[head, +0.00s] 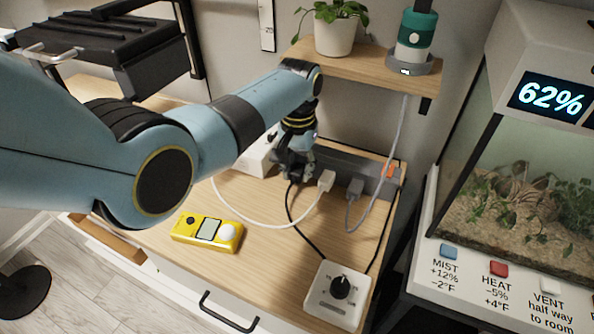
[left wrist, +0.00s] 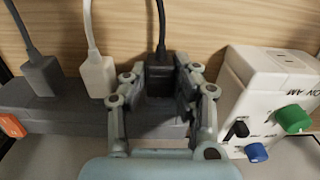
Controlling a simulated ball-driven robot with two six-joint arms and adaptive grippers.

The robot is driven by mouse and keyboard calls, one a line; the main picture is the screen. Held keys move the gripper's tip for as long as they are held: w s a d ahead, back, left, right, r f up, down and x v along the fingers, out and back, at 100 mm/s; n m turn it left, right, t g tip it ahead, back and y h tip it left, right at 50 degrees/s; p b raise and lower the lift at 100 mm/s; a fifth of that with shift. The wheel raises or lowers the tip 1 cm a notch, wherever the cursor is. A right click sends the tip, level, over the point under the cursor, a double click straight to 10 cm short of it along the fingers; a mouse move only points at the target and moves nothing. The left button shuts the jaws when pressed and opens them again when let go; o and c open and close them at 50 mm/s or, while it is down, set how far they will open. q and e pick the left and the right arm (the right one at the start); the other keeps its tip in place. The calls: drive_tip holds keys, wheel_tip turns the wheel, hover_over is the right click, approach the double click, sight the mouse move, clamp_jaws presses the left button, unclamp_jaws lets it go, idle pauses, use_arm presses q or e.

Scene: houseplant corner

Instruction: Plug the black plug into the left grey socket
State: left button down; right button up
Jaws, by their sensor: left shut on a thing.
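My left gripper (head: 294,172) is shut on the black plug, which shows between the fingers in the left wrist view (left wrist: 160,76). Its black cable (head: 290,205) hangs down from the fingers and runs across the wooden top. The plug is at the end of the grey power strip (left wrist: 60,120) nearest the white box. Fingers hide the socket there, so I cannot tell whether the plug is seated. A white plug (head: 326,181) and a grey plug (head: 355,187) sit in the strip. My right gripper is out of view.
The white box with knobs (left wrist: 262,85) stands close beside the fingers. An orange switch (head: 390,171) is at the strip's far end. A yellow meter (head: 207,232) and a white dial box (head: 337,293) lie on the top. A shelf (head: 375,60) hangs above.

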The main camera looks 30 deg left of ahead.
use_arm(q)
drive_tip(key=shift+w, duration=0.2)
drive_tip(key=c, duration=1)
unclamp_jaws()
drive_tip(key=shift+o, duration=0.2)
wheel_tip(320, 180, up, 12)
